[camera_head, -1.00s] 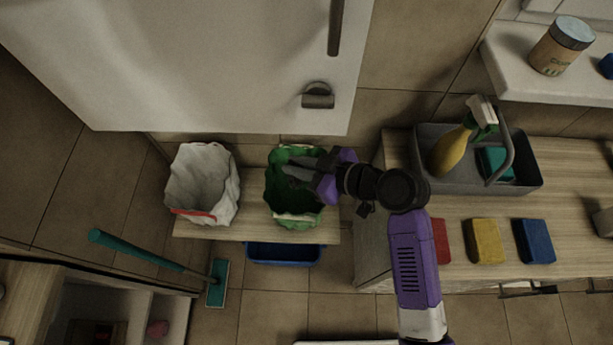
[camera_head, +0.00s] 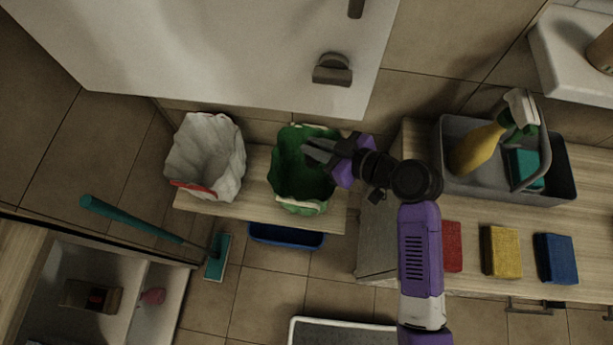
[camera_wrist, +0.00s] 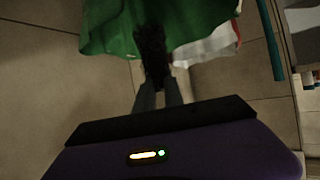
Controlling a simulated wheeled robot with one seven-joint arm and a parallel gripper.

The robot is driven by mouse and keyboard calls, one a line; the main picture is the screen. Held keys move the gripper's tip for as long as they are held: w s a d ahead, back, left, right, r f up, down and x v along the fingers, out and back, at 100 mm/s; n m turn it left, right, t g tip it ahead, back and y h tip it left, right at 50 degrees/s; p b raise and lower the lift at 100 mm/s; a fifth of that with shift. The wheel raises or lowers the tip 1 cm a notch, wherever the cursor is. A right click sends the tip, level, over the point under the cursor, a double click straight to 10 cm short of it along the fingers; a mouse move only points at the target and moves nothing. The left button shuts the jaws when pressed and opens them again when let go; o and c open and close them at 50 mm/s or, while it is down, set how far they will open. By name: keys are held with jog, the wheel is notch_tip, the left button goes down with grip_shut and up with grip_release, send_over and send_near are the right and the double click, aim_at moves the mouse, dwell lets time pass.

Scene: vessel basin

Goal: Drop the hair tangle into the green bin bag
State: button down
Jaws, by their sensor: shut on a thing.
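The green bin bag (camera_head: 288,192) stands open on a wooden shelf, in the middle of the head view. It also shows in the wrist view (camera_wrist: 108,30), across the top. My gripper (camera_head: 308,150) reaches over the bag's opening from the right. In the wrist view my gripper (camera_wrist: 158,88) is shut on the dark hair tangle (camera_wrist: 152,50), which sticks out past the fingertips against the green bag. In the head view I cannot make out the tangle against the fingers and the bag's dark inside.
A white bin bag (camera_head: 222,140) with a red edge stands left of the green one. A blue tub (camera_head: 287,237) is below the shelf. A grey caddy (camera_head: 555,185) and red, yellow and blue sponges (camera_head: 500,252) lie on the counter at right. A teal-handled mop (camera_head: 130,220) leans at left.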

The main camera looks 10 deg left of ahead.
jog(key=shift+f, duration=0.1)
jog(key=c, duration=1.4)
grip_release()
jog(key=shift+o, duration=0.2)
jog(key=b+v, duration=0.1)
jog(key=v, duration=0.7)
